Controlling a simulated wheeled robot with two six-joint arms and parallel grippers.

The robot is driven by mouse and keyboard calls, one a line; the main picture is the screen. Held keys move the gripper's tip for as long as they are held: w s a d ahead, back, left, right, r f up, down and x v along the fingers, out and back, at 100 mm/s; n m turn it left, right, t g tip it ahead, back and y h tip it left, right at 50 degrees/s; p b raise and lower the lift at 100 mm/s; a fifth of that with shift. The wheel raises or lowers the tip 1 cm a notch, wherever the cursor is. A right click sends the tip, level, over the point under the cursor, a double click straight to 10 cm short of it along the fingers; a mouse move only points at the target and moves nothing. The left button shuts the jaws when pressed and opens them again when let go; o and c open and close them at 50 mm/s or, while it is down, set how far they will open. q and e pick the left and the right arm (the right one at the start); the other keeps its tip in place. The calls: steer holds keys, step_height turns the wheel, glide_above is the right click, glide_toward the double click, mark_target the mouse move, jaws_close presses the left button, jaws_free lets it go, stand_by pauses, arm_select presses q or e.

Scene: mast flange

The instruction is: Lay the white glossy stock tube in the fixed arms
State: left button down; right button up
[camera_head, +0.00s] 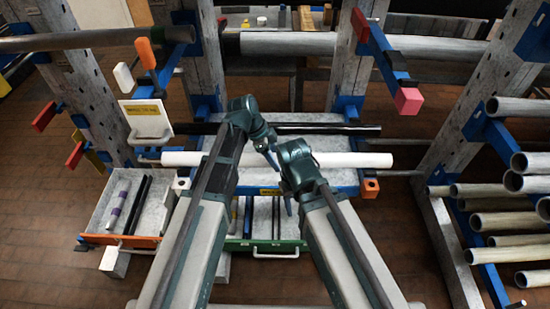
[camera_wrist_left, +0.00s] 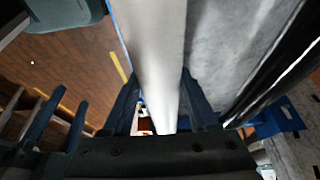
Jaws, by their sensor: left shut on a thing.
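The white glossy stock tube (camera_head: 342,160) lies level, left to right, across the middle of the head view. My left gripper (camera_head: 272,160) is shut on it near its middle. In the left wrist view the tube (camera_wrist_left: 160,45) runs between the two fingers (camera_wrist_left: 160,108).
A dark bar (camera_head: 320,129) lies behind the tube. Grey pipes rest on upper arms, one with a pink end (camera_head: 408,101). Several pipes (camera_head: 500,190) are stacked at the right. A tray (camera_head: 110,212) with short rods is at the left, beside a green-edged drawer (camera_head: 262,245).

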arm_select(q)
steer(key=shift+c, duration=0.5)
jaws_free()
steer(key=shift+r, duration=0.1)
steer(key=p+v, duration=1.2)
steer(key=v, duration=0.1)
steer(key=shift+r+p, duration=0.35)
steer(key=shift+p, duration=0.05)
steer(key=shift+a, duration=0.1)
steer(key=shift+s, duration=0.1)
steer(key=s+f+n+y, duration=0.1)
steer(key=s+n+y, duration=0.5)
steer(key=s+n, duration=0.8)
steer(key=shift+s+f, duration=0.35)
steer(key=shift+s, duration=0.9)
